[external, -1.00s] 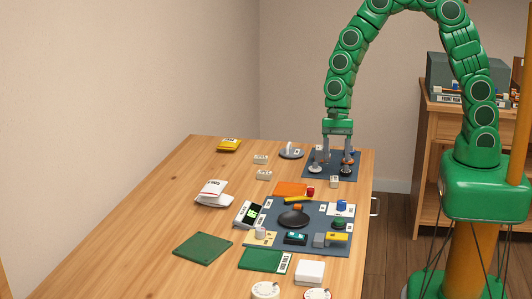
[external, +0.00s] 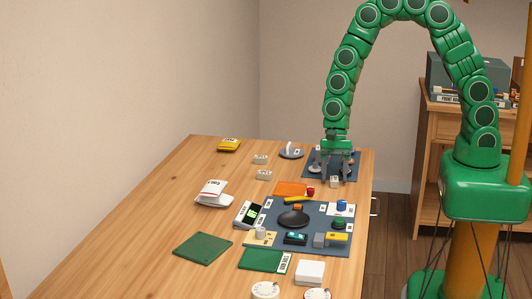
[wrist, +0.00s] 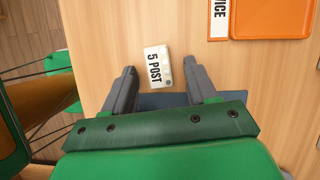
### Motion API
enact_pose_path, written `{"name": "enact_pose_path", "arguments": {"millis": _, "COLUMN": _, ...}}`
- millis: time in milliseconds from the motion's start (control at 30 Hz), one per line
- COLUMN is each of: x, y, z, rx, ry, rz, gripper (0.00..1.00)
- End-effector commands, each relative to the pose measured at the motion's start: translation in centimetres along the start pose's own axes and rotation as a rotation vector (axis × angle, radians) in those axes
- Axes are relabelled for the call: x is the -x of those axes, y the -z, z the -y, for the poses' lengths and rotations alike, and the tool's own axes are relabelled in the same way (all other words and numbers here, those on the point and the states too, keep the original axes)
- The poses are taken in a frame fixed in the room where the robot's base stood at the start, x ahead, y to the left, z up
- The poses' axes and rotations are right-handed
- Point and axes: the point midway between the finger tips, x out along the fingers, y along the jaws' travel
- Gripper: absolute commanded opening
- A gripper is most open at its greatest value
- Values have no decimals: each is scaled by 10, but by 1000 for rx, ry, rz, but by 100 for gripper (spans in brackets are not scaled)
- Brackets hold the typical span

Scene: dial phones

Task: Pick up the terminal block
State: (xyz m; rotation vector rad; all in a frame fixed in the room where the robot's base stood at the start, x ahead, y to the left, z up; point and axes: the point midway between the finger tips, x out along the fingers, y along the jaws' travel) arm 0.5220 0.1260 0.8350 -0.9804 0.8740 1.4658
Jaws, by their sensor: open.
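A small white block labelled "5 POST" (wrist: 154,68), which looks like the terminal block, lies on the wood at the edge of a dark blue mat. In the external view the white block (external: 334,182) sits just in front of my gripper (external: 337,172). In the wrist view my gripper (wrist: 159,69) is open and empty. Its two fingertips flank the block, one on each side with gaps, and the block lies between and slightly beyond them. The height of the fingertips above the table is hard to tell.
The dark blue mat (wrist: 160,101) lies under the fingers. An orange tray (wrist: 270,20) is at the upper right in the wrist view. Two similar white blocks (external: 261,159) (external: 264,175) lie to the left. A larger mat (external: 340,242) with several parts lies nearer the camera.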

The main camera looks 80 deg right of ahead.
Motion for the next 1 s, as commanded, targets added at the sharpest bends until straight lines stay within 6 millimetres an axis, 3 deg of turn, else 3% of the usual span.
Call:
{"name": "enact_pose_path", "arguments": {"millis": 33, "x": 0, "y": 0, "z": 0, "rx": 0, "ry": 0, "rz": 0, "gripper": 54}}
{"name": "enact_pose_path", "arguments": {"millis": 400, "x": 0, "y": 0, "z": 0, "rx": 0, "ry": 0, "rz": 0, "gripper": 0}}
{"name": "enact_pose_path", "arguments": {"millis": 767, "x": 5, "y": -2, "z": 0, "rx": 0, "ry": 1, "rz": 0, "gripper": 0}}
{"name": "enact_pose_path", "arguments": {"millis": 1000, "x": 30, "y": -12, "z": 1, "rx": 2, "ry": 3, "rz": -1, "gripper": 0}}
